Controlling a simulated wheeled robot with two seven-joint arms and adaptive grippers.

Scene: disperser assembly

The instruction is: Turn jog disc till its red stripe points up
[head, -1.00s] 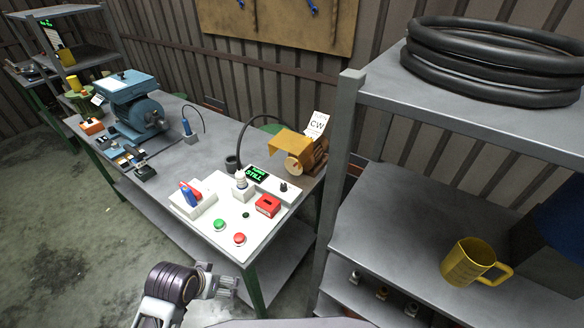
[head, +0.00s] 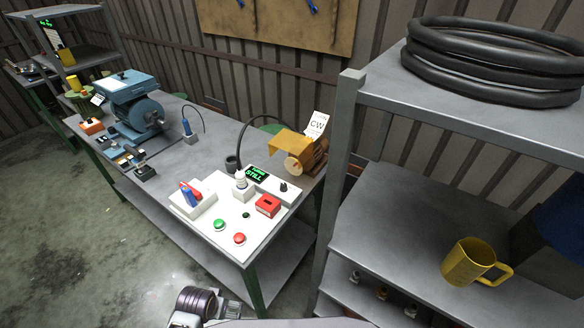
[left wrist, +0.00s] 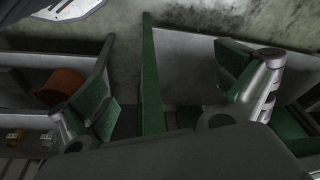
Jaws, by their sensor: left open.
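The jog disc (head: 293,165) is a small pale disc on the front of the orange-covered machine (head: 291,145), at the right back of the workbench. Its red stripe is too small to make out. A white card reading "CW" (head: 317,125) stands behind the machine. My left gripper is open and empty in the left wrist view (left wrist: 165,95), its green-padded fingers wide apart. In the head view, only part of my left arm shows at the bottom edge, in front of and below the bench, far from the disc. My right gripper is not in view.
A white panel (head: 253,232) on the bench carries a green button (head: 219,224), a red button (head: 239,238) and a display reading "STILL" (head: 257,174). A grey shelf post (head: 340,170) stands right of the machine. A blue motor (head: 145,113) sits at the left.

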